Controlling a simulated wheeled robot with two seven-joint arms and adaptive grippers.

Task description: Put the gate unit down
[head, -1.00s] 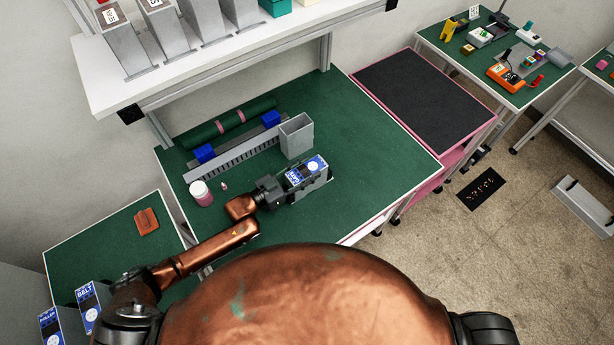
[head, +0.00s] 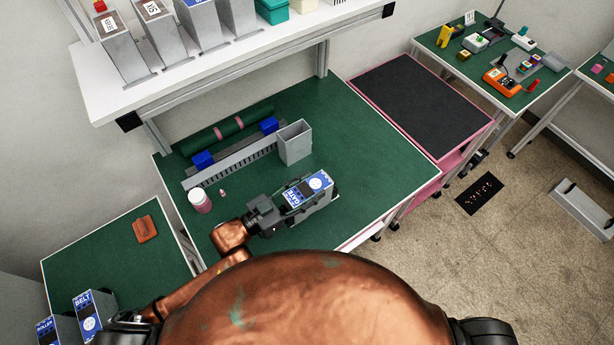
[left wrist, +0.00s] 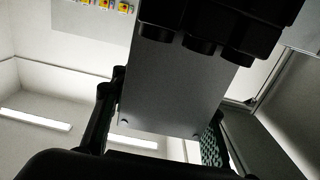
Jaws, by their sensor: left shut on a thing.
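The gate unit (head: 311,188) is a grey box with a blue and white label reading "GATE" on top. It is over the front part of the green bench (head: 370,150). My left gripper (head: 284,207) is shut on it from the left side. In the left wrist view the unit's grey face (left wrist: 175,85) fills the middle, with one finger on each side and dark blocks at its upper end. Whether its underside touches the bench I cannot tell. My right gripper is not in view.
An open grey box (head: 295,143) stands behind the gate unit, beside a slotted grey duct (head: 232,165) and blue blocks (head: 203,161). A white-capped pink jar (head: 200,201) stands at left. The bench's right side is clear. A shelf (head: 240,50) holds several units above.

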